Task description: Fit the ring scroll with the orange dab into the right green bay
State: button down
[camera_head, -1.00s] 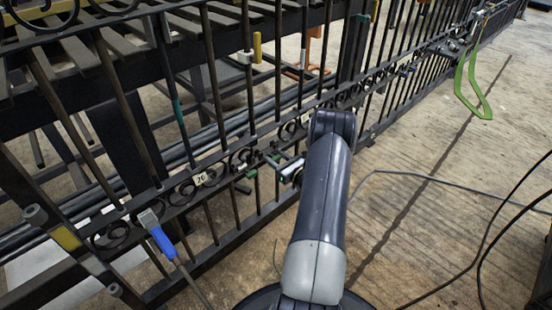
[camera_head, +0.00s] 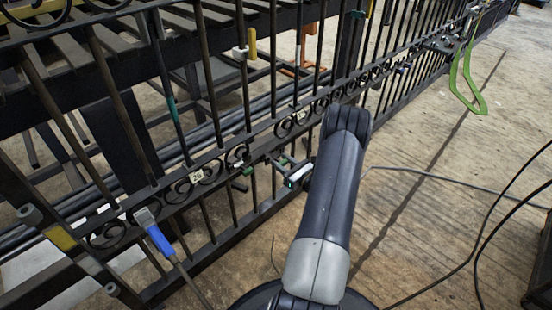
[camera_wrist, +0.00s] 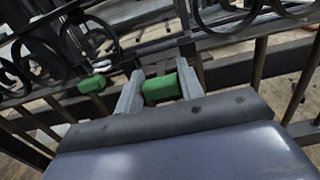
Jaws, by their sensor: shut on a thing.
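My gripper (camera_wrist: 160,88) is at the gate's scroll band. In the wrist view its two pale fingers are on either side of a green block (camera_wrist: 162,89) and shut on it. A second green piece (camera_wrist: 92,84) sits on the rail to the left. In the head view my gripper (camera_head: 298,176) is partly hidden by my arm, with a small green part (camera_head: 284,161) beside it and another green part (camera_head: 247,170) to its left. Dark scrolls (camera_head: 205,176) fill the band to the left, and more (camera_head: 330,105) run to the right. I cannot make out an orange dab.
A blue-handled tool (camera_head: 158,238) is at the lower left of the gate. A yellow-handled clamp (camera_head: 250,45) is on an upper bar. A green strap loop (camera_head: 466,80) hangs at the far right. Black cables (camera_head: 450,183) lie on the floor, otherwise open at right.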

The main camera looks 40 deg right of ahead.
jog(key=c, duration=0.9)
grip_release()
jog(key=s+p, duration=0.1)
jog(key=s, duration=0.2)
jog(key=s+p, duration=0.1)
jog(key=s, duration=0.7)
jog(key=shift+d+p, duration=0.4)
jog(key=shift+w, duration=0.1)
jog(key=w+b, duration=0.1)
jog(key=w, duration=0.6)
jog(key=w+b, duration=0.1)
jog(key=w, duration=0.3)
jog(key=shift+a+b, duration=0.35)
jog(key=shift+a, duration=0.05)
jog(key=shift+s, duration=0.15)
